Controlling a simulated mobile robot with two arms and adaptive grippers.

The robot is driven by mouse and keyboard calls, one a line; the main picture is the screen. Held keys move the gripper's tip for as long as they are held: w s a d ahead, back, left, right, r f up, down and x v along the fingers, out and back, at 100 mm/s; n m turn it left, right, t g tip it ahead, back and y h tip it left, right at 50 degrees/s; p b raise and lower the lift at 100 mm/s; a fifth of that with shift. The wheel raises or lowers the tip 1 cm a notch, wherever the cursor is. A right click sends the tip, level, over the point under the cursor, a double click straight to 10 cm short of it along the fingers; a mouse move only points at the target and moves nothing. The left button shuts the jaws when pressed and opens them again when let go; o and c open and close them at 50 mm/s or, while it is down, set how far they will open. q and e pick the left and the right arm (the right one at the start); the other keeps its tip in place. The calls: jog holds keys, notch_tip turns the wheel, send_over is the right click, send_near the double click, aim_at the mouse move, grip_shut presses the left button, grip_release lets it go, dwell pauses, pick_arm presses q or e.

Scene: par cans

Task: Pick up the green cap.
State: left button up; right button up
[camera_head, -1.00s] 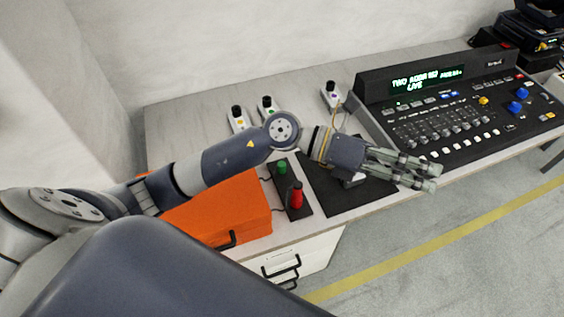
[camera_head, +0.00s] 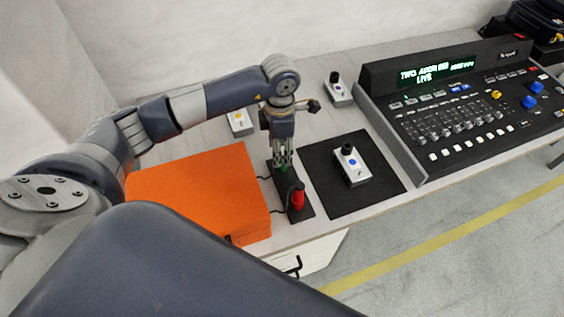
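The green cap (camera_head: 283,168) stands on a dark base plate (camera_head: 304,213) at the table's front, mostly hidden by my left gripper. My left gripper (camera_head: 282,164) points straight down, with its fingertips at the green cap. A sliver of green shows at and between the fingertips. I cannot tell whether the fingers touch it or have closed on it. A red cap (camera_head: 297,195) stands on the same plate, just in front and to the right of the gripper. My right gripper is not in view.
An orange case (camera_head: 195,190) lies left of the plate. A black mat (camera_head: 330,195) with a small white blue-dotted device (camera_head: 351,166) lies to the right. More white devices stand behind, one yellow-dotted (camera_head: 240,122) and one purple-dotted (camera_head: 338,89). A lighting console (camera_head: 470,115) fills the right side.

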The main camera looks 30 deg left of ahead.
aim_at(282, 162)
pick_arm(q)
jog(key=f, duration=0.2)
jog(key=f+p, duration=0.2)
jog(key=f, duration=0.1)
jog(key=shift+w+d+f, duration=0.2)
jog(key=shift+d+f, duration=0.05)
jog(key=shift+f, duration=0.4)
jog(key=shift+c, duration=0.8)
grip_shut()
